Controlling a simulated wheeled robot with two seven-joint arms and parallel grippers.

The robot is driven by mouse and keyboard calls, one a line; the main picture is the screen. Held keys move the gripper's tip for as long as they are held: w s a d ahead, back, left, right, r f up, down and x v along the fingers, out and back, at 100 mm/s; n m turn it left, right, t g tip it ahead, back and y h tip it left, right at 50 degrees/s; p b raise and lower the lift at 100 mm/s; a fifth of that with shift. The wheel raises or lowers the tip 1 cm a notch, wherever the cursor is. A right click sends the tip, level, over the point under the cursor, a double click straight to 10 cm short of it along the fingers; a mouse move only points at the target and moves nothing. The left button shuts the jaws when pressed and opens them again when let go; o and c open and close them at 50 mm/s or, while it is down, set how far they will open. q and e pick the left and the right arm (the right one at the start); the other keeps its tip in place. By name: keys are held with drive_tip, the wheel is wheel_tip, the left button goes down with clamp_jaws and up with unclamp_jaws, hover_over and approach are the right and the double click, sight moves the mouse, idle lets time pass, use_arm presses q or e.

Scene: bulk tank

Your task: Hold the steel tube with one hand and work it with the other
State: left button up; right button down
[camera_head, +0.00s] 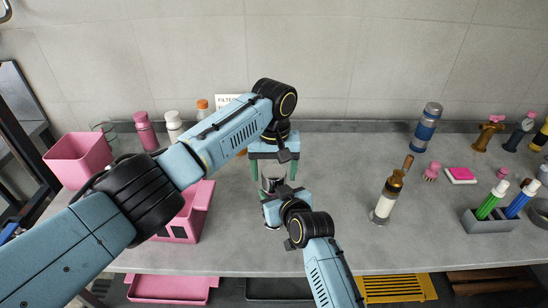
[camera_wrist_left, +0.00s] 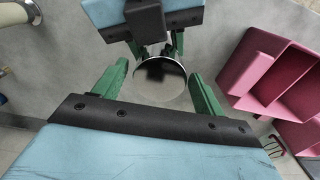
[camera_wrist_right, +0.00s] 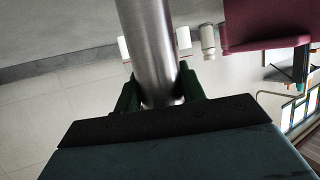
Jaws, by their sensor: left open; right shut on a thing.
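The steel tube (camera_wrist_right: 150,45) is a plain, shiny metal cylinder. My right gripper (camera_wrist_right: 160,88) is shut on it, with a dark green finger on each side. In the left wrist view, the tube's round dark end (camera_wrist_left: 160,80) faces the camera. My left gripper (camera_wrist_left: 162,84) is open, its green fingers apart on either side of that end. In the head view, my left gripper (camera_head: 271,172) points down over the bench, just above my right gripper (camera_head: 277,192). There the tube is mostly hidden by my grippers, and finger contact on the left cannot be told.
A pink bin (camera_head: 78,160) and pink organiser (camera_head: 197,212) stand left on the grey bench. Several bottles stand behind my left arm. A brown-topped bottle (camera_head: 385,200), a blue-banded cylinder (camera_head: 426,125) and a grey marker holder (camera_head: 490,225) stand right. Bare bench lies between.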

use_arm(q)
drive_tip(key=shift+f, duration=0.95)
drive_tip(key=c, duration=1)
drive_tip(key=m, duration=0.3)
drive_tip(key=o, duration=1.1)
